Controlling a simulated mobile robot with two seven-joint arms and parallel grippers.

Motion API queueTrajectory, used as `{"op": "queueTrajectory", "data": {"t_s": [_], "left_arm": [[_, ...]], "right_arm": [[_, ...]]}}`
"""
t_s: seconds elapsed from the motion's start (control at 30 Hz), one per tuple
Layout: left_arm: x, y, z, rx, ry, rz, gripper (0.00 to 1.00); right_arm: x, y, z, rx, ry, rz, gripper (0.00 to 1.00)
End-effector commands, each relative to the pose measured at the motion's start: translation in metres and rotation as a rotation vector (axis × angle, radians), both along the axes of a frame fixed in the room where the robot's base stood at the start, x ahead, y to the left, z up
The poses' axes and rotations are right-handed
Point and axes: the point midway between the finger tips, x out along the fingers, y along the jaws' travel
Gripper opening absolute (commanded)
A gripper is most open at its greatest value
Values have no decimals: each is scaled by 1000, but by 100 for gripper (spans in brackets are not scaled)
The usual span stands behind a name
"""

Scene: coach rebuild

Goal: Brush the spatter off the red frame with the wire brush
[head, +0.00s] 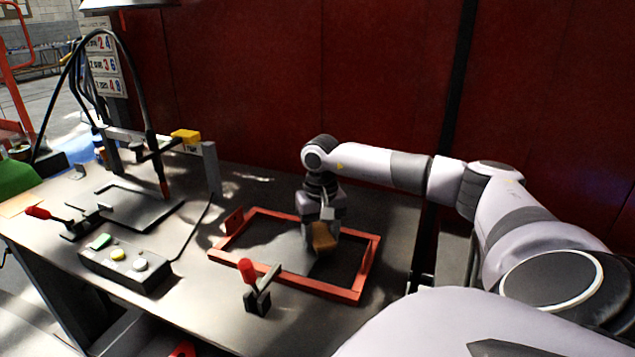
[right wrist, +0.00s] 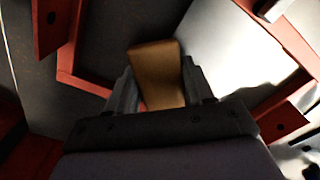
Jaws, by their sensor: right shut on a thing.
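The red frame (head: 365,266) lies on the grey bench, to the right of its middle in the head view. Part of it also shows in the right wrist view (right wrist: 66,60). My right gripper (head: 322,222) points down over the inside of the frame. It is shut on a brown block-shaped piece (head: 324,238), which looks like the wire brush's wooden handle. That piece also sits between the two fingers in the right wrist view (right wrist: 158,75). The bristles are hidden, and I cannot tell whether they touch the frame. I cannot make out spatter. My left gripper is not in view.
A red-handled clamp (head: 257,285) stands at the frame's front edge. A button box (head: 126,262) and a dark plate (head: 130,212) with another red-handled clamp (head: 60,217) are to the left. A dark red wall (head: 270,85) rises behind the bench.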

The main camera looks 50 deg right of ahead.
Motion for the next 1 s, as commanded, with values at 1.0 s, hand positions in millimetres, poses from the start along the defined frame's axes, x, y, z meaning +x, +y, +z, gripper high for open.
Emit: {"op": "queueTrajectory", "data": {"t_s": [1.0], "left_arm": [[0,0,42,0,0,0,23]], "right_arm": [[1,0,61,1,-3,0,8]]}}
